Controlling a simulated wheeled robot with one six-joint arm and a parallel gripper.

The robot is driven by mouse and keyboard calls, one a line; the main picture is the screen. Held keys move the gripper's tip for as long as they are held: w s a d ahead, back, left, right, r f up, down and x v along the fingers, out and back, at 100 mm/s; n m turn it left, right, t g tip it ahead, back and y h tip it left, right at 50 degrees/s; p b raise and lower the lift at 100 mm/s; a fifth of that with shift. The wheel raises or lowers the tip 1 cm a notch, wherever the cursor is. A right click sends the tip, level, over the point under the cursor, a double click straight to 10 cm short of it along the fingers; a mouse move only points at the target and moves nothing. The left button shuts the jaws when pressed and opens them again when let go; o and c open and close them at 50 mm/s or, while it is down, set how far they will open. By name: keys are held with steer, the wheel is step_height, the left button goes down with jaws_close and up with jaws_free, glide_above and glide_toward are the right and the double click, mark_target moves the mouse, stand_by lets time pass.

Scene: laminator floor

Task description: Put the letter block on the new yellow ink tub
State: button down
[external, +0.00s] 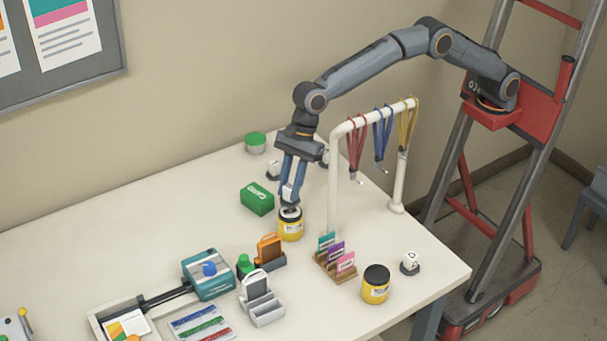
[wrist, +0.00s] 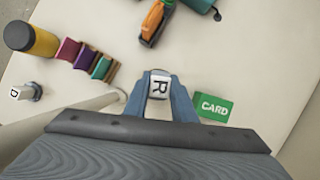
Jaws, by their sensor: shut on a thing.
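My gripper (external: 289,196) is shut on a white letter block (wrist: 159,88) marked R, seen between the blue fingers in the wrist view. The fingers point down over a yellow tub (external: 290,229) with a pale label. I cannot tell whether the block touches the tub's top, which the fingertips partly cover. A second yellow tub (external: 375,289) with a black lid stands at the front right; it also shows in the wrist view (wrist: 40,42). Which tub is the new one is not clear.
A green card box (external: 257,198) stands close left of the tub under my gripper. A white rail (external: 335,180) with lanyards stands to the right. A card rack (external: 335,262), an orange stapler-like item (external: 269,248) and another letter block (external: 410,259) are nearby.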

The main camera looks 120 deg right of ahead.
steer(key=shift+f+p, duration=0.45)
steer(key=shift+f, duration=1.2)
steer(key=shift+f, duration=0.1)
steer(key=c, duration=1.5)
jaws_free()
steer(key=shift+f, duration=0.1)
steer(key=shift+r, duration=0.4)
steer(key=b+v, duration=0.3)
steer(key=v, duration=0.8)
steer(key=shift+s+r, duration=0.15)
steer(key=shift+r, duration=0.1)
